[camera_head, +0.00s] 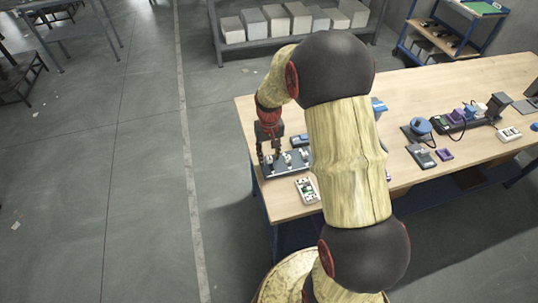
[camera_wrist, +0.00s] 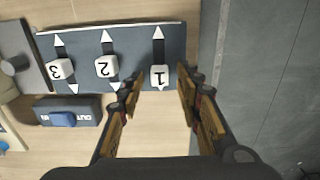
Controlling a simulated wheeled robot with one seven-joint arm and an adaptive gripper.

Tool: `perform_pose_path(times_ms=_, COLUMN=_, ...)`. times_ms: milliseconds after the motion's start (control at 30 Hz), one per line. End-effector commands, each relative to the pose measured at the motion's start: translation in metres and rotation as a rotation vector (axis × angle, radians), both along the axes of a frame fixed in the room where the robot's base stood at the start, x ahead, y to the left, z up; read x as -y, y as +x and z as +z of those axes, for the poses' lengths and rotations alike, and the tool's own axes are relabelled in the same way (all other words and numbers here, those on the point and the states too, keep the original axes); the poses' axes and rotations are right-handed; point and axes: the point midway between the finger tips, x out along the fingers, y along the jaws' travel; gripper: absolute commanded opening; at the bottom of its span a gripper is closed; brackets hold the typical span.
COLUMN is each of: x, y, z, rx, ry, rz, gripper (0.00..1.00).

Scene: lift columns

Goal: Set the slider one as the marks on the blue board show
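A dark slate-blue slider board (camera_wrist: 133,45) shows in the wrist view with three white numbered knobs on tracks with white arrowheads. Knob 1 (camera_wrist: 160,77) sits near the lower end of its track; its upper arrowhead is bare. Knob 2 (camera_wrist: 106,67) and knob 3 (camera_wrist: 62,70) stand to its left. My gripper (camera_wrist: 159,76) is open, with one finger each side of knob 1; I cannot tell whether either touches it. In the head view my gripper (camera_head: 270,149) is over the board (camera_head: 272,170) at the table's left end. I cannot make out separate setting marks.
A box with a blue button (camera_wrist: 62,119) lies beside the board. A white panel (camera_head: 307,190) lies near the front table edge. A blue round device (camera_head: 420,126) and other devices stand farther right on the wooden table (camera_head: 470,80). Floor lies beyond the left edge.

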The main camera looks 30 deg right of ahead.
Motion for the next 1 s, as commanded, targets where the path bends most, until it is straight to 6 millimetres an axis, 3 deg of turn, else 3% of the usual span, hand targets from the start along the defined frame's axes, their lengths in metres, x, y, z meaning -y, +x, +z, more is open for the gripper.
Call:
perform_pose_path(times_ms=167, x=0.000, y=0.001, z=0.012, rx=0.003, ry=-0.001, rz=0.000, gripper=0.35)
perform_pose_path(times_ms=500, x=0.000, y=0.001, z=0.078, rx=0.004, ry=-0.001, rz=0.000, gripper=0.35)
perform_pose_path(times_ms=700, x=0.000, y=0.001, z=0.107, rx=0.002, ry=-0.001, rz=0.000, gripper=0.35)
perform_pose_path(times_ms=1000, x=0.000, y=0.000, z=0.120, rx=0.000, ry=0.000, rz=0.000, gripper=0.35)
